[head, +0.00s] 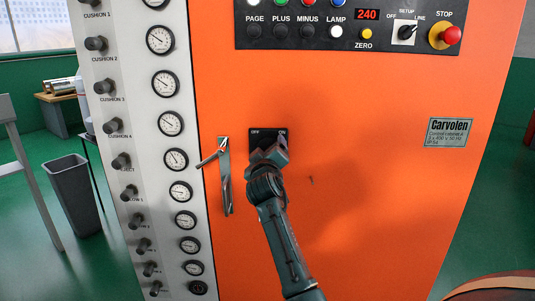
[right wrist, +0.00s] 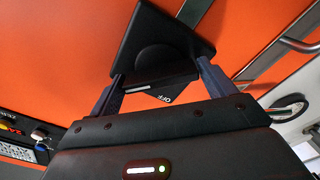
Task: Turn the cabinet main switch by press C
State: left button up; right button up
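The main switch (head: 254,142) is a black plate marked OFF and ON on the front of the orange cabinet (head: 350,200). My right gripper (head: 268,150) is right in front of it and hides its knob in the head view. In the right wrist view, the switch plate (right wrist: 178,35) has a dark round knob with a bar-like handle (right wrist: 158,74), and the OFF mark shows. The right gripper's fingers (right wrist: 160,72) are spread wide, one at each side of the handle. I cannot tell whether they touch it. My left gripper is not in view.
A metal door handle (head: 225,180) sticks out left of the switch. Gauges and knobs line the grey panel (head: 140,120). A control strip with a red stop button (head: 451,35) is above, a nameplate (head: 448,132) at right. A grey bin (head: 72,195) stands at left.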

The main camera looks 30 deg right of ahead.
jog(key=shift+o, duration=1.4)
jog(key=v, duration=1.3)
jog(key=shift+a, duration=0.1)
